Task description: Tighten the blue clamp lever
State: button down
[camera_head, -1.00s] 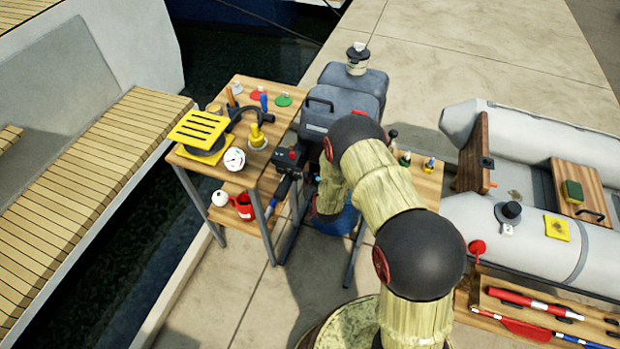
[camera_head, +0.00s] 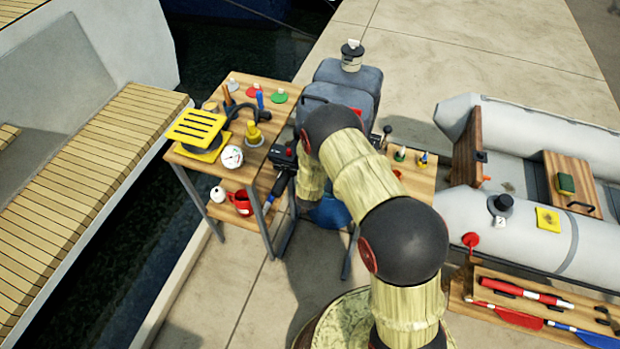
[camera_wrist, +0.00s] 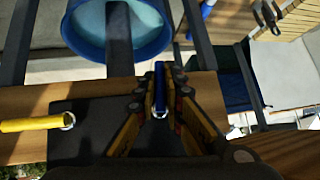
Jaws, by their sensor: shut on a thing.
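In the wrist view the blue clamp lever (camera_wrist: 159,82) stands between the two fingers of my gripper (camera_wrist: 159,92). The fingers are shut on it, with a metal ring at the lever's lower end. A yellow lever (camera_wrist: 32,124) with a similar ring sticks out to the left, apart from my gripper. Both are by a dark bracket (camera_wrist: 85,135) on a wooden board (camera_wrist: 40,100). In the head view my arm hides my gripper and the blue lever in front of the grey outboard motor (camera_head: 340,90).
A blue bucket (camera_wrist: 167,45) sits below the board; it also shows in the head view (camera_head: 330,212). A wooden table (camera_head: 235,180) with tools stands to the left, and a grey inflatable boat (camera_head: 535,125) lies to the right. Dark stand legs (camera_wrist: 190,20) flank the bucket.

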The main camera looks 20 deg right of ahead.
jog(key=c, duration=2)
grip_release()
jog(key=shift+o, duration=0.6)
jog(key=shift+r, duration=0.1)
jog(key=v, duration=1.1)
jog(key=shift+s+r, duration=0.25)
jog(key=shift+r, duration=0.05)
jog(key=shift+a, duration=0.15)
